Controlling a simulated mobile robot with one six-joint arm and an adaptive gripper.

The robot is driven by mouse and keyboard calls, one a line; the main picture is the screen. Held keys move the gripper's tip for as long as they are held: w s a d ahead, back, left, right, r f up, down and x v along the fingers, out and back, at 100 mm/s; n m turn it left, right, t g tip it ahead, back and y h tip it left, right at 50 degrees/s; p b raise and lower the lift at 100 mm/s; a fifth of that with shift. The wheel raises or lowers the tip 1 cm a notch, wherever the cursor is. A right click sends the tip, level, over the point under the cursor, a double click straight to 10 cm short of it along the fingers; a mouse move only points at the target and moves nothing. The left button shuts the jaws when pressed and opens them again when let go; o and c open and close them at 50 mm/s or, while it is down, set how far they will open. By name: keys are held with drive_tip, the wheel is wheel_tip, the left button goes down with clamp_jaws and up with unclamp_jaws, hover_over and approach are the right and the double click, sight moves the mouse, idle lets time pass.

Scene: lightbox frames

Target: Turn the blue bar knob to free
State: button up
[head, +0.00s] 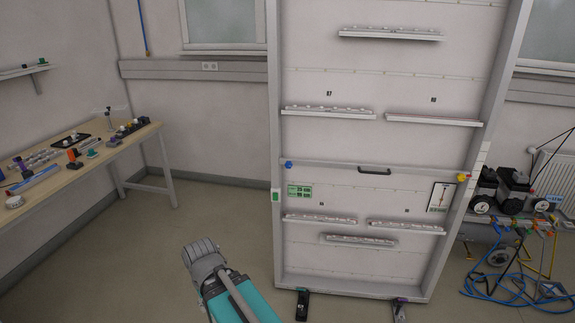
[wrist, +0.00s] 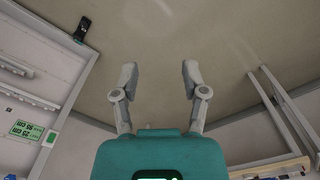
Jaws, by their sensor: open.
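The blue bar knob (head: 288,164) is small, on the left frame post of the tall white panel (head: 335,140) in the head view. Its pointing direction is too small to read. A dark bluish spot at the lower left edge of the wrist view is too cut off to identify surely. My gripper (wrist: 159,75) shows in the wrist view with its two grey fingers apart and nothing between them, over bare floor. In the head view my arm's teal and grey end is low, in front and left of the panel, well apart from the knob.
A yellow knob (head: 462,177) is on the right post, with a dark handle (head: 374,171) between. Several narrow ledges stick out from the panel. A wooden table (head: 75,160) with parts stands left; a cluttered bench with cables (head: 515,260) is right. Floor left of the panel is clear.

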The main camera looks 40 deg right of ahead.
drive_tip(key=o, duration=0.3)
drive_tip(key=shift+w, duration=0.1)
drive_tip(key=shift+o, duration=0.5)
drive_tip(key=shift+w+d+f, duration=0.1)
drive_tip(key=shift+w+d, duration=0.15)
drive_tip(key=w+d+r+m+t+h+b, duration=0.1)
drive_tip(key=w+d+t+h+b, duration=0.3)
drive_tip(key=w+d, duration=0.7)
drive_tip(key=w+d+r+m+t+h+b, duration=0.1)
drive_tip(key=w+d+m+t+h+b, duration=0.2)
drive_tip(key=w+d, duration=0.9)
drive_tip(key=w+d+r+m+t+h+b, duration=0.2)
drive_tip(key=w+d+t+h+b, duration=0.3)
drive_tip(key=d, duration=2.1)
drive_tip(key=w+b, duration=0.2)
drive_tip(key=w, duration=0.4)
drive_tip(key=shift+w+t+h+b, duration=0.25)
drive_tip(key=shift+t+h+b, duration=0.05)
drive_tip(key=shift+t+h, duration=0.1)
drive_tip(key=shift+d+r, duration=0.1)
